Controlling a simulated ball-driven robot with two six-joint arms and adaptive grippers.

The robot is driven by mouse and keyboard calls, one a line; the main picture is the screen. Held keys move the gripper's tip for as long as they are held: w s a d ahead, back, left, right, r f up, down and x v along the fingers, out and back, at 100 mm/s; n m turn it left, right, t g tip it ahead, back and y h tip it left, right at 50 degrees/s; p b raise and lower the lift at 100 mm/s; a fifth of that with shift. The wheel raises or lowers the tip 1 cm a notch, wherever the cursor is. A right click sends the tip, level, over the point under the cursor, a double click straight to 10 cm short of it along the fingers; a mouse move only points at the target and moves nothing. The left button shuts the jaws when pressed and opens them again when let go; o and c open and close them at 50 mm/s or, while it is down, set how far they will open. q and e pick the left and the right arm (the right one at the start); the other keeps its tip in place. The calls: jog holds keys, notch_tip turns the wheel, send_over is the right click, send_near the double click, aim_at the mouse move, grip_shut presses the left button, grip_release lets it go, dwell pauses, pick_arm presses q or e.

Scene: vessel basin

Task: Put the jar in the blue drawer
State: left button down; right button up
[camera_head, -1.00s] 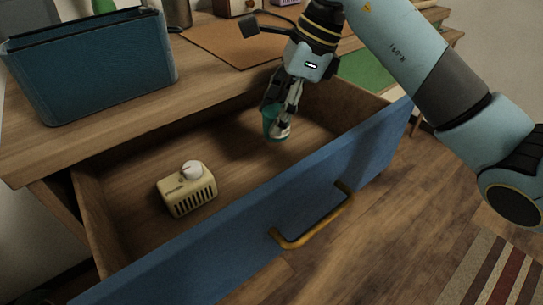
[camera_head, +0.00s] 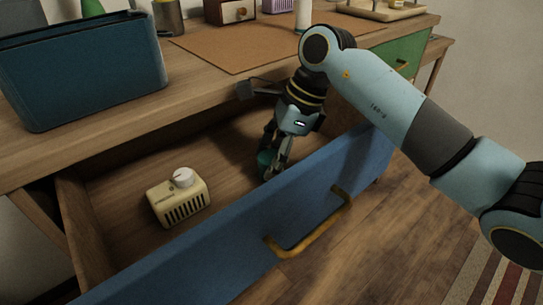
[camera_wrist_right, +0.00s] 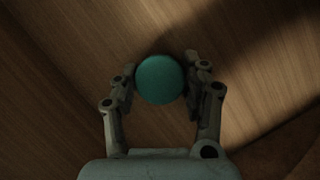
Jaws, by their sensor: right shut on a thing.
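The jar (camera_head: 265,158) is small and teal. It is inside the open blue drawer (camera_head: 240,250), near the front panel and toward the drawer's right half. My right gripper (camera_head: 272,168) reaches down into the drawer and is shut on the jar, partly covering it. In the right wrist view the jar's round teal top (camera_wrist_right: 159,79) sits between the two fingers (camera_wrist_right: 159,92), with the wooden drawer floor below. I cannot tell whether the jar touches the floor. My left gripper is not in view.
A cream timer-like box (camera_head: 180,203) with a white knob stands in the drawer's left part. A dark blue bin (camera_head: 85,72) stands on the desk at the left. A brown mat (camera_head: 250,45) lies behind. The drawer floor between box and jar is clear.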

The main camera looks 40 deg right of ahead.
jog(key=o, duration=1.2)
jog(key=shift+r, duration=0.15)
jog(key=p+v, duration=0.3)
jog(key=v, duration=0.9)
